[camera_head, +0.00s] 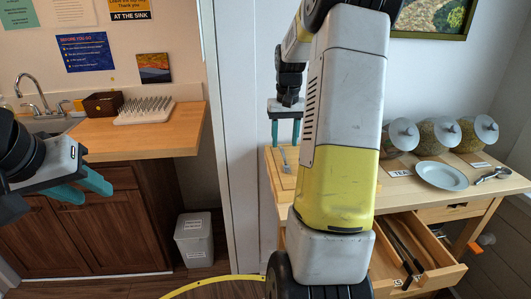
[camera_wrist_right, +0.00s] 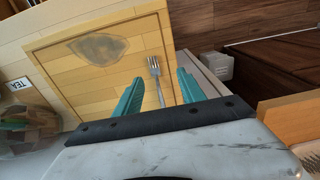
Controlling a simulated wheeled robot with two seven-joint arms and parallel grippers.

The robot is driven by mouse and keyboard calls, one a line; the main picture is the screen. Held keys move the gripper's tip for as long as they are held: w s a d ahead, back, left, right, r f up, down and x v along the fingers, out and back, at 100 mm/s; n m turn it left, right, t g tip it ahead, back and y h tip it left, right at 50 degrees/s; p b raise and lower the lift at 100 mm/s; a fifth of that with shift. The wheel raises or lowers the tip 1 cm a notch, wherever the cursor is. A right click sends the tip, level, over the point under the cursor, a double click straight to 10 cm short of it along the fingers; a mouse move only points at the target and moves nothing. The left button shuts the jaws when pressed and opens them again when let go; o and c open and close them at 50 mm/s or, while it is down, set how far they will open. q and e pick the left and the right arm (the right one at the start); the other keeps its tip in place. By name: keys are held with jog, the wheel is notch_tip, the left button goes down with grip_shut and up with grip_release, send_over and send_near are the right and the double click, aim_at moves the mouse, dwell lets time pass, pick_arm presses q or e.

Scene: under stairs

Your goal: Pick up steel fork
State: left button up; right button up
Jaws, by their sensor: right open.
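The steel fork (camera_wrist_right: 155,72) lies on a light wooden board (camera_wrist_right: 65,70), its tines pointing up in the right wrist view. In the head view the fork (camera_head: 284,160) shows small on the board at the left end of the table. My right gripper (camera_head: 285,144) is open above the board. In the right wrist view its two teal fingers (camera_wrist_right: 160,77) stand on either side of the fork, apart from each other and holding nothing. The fork's lower handle runs between them toward the gripper body. My left gripper (camera_head: 98,196) is open and empty at the far left.
A drawer (camera_head: 430,268) stands open under the table, with long utensils inside. A white plate (camera_head: 441,176), lidded jars (camera_head: 437,134) and a spoon (camera_head: 492,176) are on the right side. A white bin (camera_head: 194,240) stands on the floor. A grey patch (camera_wrist_right: 98,47) lies on the board.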

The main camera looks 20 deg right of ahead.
aim_at(287, 168)
jog(key=f, duration=0.3)
jog(key=w+d+f, duration=0.1)
jog(key=f, duration=0.2)
jog(key=d+f, duration=0.1)
jog(key=f, duration=0.3)
jog(key=shift+w+f, duration=0.1)
jog(key=shift+w, duration=0.05)
grip_shut()
